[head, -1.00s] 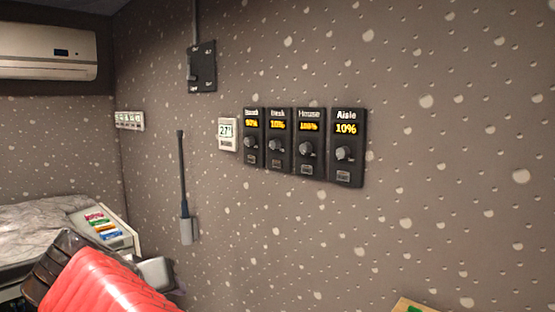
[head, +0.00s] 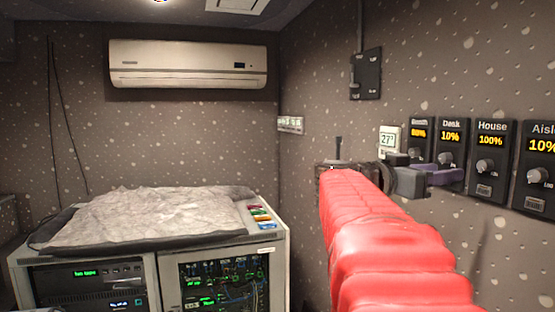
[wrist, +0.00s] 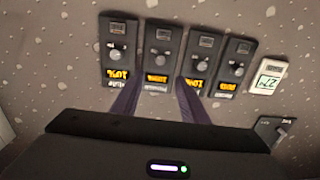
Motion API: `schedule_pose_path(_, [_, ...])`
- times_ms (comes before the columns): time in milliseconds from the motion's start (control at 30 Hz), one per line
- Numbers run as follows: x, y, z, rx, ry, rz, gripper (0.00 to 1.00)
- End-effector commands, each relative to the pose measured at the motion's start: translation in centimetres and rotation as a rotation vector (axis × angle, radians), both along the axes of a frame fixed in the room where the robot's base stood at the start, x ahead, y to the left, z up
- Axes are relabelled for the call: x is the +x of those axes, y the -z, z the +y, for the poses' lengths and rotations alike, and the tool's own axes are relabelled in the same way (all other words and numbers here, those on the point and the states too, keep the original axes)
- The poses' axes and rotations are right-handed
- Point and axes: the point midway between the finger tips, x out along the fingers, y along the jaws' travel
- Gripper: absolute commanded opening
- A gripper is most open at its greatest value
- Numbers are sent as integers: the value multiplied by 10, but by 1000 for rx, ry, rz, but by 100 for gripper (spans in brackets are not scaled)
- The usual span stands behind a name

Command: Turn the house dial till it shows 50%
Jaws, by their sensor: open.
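The house fader panel (head: 491,160) is black on the right wall and reads 100% in yellow. Its house dial (head: 486,167) is a grey knob below the readout. In the wrist view, which is upside down, the house dial (wrist: 160,52) shows between and beyond the two purple fingers. My gripper (wrist: 157,94) is open and empty, its fingers spread to either side of the house panel's readout. In the head view my gripper (head: 448,174) points right toward the panels, overlapping the desk panel's lower part. Contact with the wall cannot be told.
The desk panel (head: 451,138) reads 10%, and the aisle panel (head: 541,165) reads 10%; they flank the house panel closely. The booth panel (head: 419,132) is partly hidden by my arm. A white thermostat (head: 388,140) and a covered equipment rack (head: 150,217) stand farther left.

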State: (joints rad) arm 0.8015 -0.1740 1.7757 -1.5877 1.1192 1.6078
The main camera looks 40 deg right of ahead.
Motion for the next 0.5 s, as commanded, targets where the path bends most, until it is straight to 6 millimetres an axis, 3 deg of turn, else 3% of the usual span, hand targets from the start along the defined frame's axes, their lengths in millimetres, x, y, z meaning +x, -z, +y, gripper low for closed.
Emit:
schedule_pose_path(267, [-3,0,-8,1,2,1,40])
schedule_pose_path(500, [-13,1,-33,3,4,1,40])
